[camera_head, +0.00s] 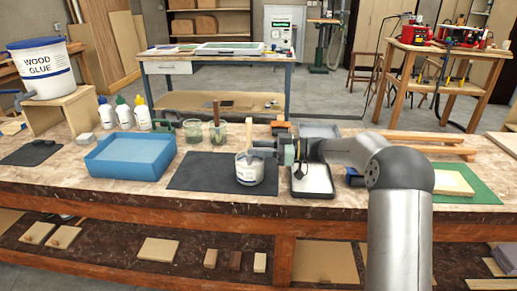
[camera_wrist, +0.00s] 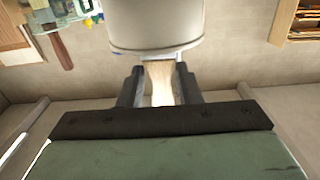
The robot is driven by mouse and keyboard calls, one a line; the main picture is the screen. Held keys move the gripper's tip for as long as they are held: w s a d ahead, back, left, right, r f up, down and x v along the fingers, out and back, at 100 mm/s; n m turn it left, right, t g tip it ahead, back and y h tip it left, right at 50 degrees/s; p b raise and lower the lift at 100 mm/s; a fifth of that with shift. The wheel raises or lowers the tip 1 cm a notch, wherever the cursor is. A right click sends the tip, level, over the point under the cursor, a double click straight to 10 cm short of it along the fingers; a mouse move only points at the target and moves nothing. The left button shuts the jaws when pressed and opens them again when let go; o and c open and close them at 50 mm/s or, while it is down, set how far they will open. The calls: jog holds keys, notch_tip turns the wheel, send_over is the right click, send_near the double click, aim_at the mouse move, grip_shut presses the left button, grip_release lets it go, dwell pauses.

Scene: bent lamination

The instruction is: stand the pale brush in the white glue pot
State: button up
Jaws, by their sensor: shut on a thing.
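The white glue pot (camera_head: 252,172) stands upright on a dark mat on the workbench. In the wrist view its white wall (camera_wrist: 155,25) fills the top middle, just beyond my fingertips. My gripper (camera_head: 268,150) is at the pot's upper right side in the head view. Its dark fingers (camera_wrist: 160,85) are closed on a pale wooden piece, the pale brush (camera_wrist: 160,82).
The dark mat (camera_head: 195,172) has free room left of the pot. A blue tray (camera_head: 130,165) lies further left. Glass jars (camera_head: 193,131) stand behind, one with a brown-handled tool (camera_head: 216,112).

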jog(key=o, duration=1)
jog(key=shift+o, duration=0.2)
jog(key=shift+d, duration=0.1)
jog(key=d, duration=0.7)
jog(key=shift+s+d, duration=0.15)
jog(key=shift+s, duration=0.1)
jog(key=shift+s, duration=0.1)
